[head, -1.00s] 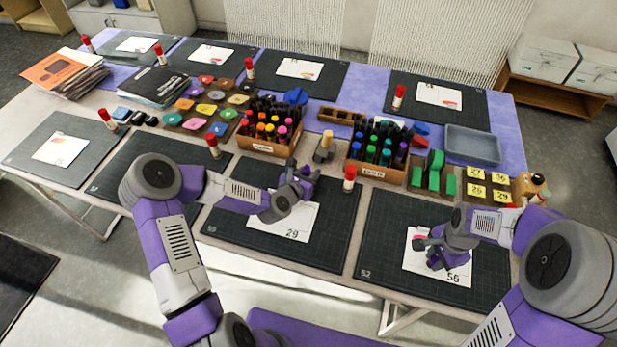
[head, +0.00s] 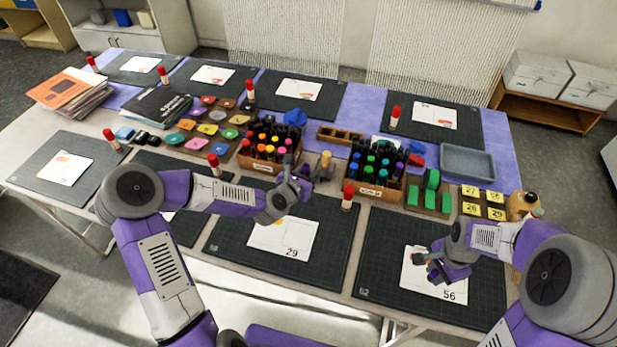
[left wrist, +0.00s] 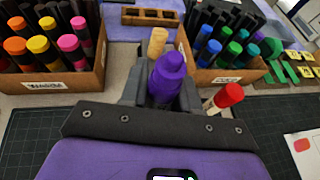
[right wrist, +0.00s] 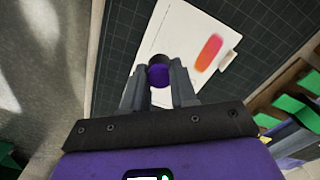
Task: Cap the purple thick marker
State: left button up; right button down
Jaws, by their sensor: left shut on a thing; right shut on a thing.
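My left gripper (head: 301,184) is shut on a purple piece (left wrist: 167,78) with a stepped, narrower top, which looks like the purple thick marker's tip end. It points up between the fingers in the left wrist view. My right gripper (head: 432,266) is shut on a short purple piece (right wrist: 159,77) with a dark round end, perhaps the cap seen at its opening. It is held over the mat and white sheet marked 56 (head: 418,283). The two grippers are well apart, and the two pieces are not touching. The lower part of the left piece is hidden by the fingers.
Wooden marker boxes stand behind my left gripper: warm colours (head: 262,164) to the left, cool colours (head: 374,190) to the right. A red-capped glue stick (head: 347,198) and a tan-topped piece (left wrist: 157,42) stand close by. The mat with sheet 29 (head: 284,240) is open.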

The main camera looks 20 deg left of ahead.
pick_arm(q)
jog(key=o, duration=0.4)
grip_shut()
